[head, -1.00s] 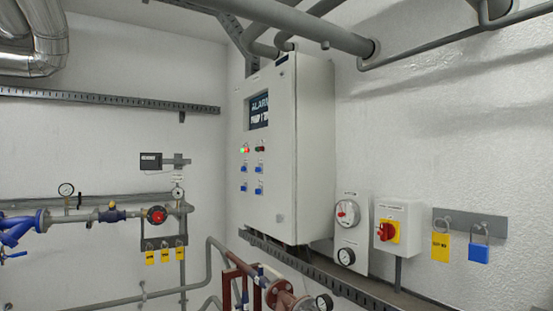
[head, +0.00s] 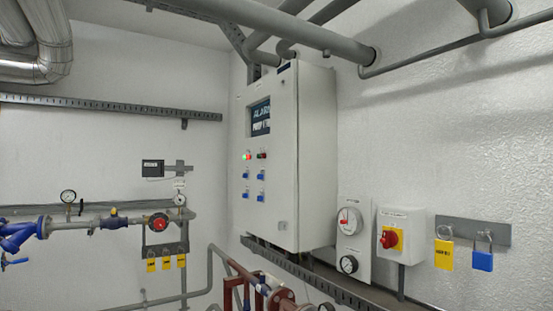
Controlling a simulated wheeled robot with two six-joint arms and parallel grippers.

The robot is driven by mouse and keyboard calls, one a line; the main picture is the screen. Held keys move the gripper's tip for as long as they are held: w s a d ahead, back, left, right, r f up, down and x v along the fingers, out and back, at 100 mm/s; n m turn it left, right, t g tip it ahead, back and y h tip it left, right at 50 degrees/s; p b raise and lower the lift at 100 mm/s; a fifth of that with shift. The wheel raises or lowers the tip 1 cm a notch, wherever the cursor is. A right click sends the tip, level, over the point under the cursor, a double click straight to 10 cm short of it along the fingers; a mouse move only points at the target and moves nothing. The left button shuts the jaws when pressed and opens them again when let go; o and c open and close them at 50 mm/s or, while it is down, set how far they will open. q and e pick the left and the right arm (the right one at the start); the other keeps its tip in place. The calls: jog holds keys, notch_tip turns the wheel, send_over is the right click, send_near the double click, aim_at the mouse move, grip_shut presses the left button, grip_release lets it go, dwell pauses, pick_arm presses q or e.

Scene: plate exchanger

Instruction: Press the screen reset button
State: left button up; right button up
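In the head view, a white control cabinet (head: 309,150) hangs on the wall near the middle. Its door faces left, so I see the door at a steep angle. A dark screen (head: 260,116) on the door shows pale text reading "ALARM" with a second line. Below the screen are a lit lamp, partly green and red (head: 246,156), and a dark red one (head: 262,155). Several blue switches or buttons (head: 261,176) sit lower down. I cannot tell which control is the reset button. Neither of my grippers is in view.
A red and yellow rotary switch (head: 390,239), a dial box (head: 349,221) and a blue padlock (head: 482,261) are on the right wall. A cable tray (head: 330,284) and red pipework (head: 240,290) are below the cabinet. Blue valves (head: 17,234) are at left.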

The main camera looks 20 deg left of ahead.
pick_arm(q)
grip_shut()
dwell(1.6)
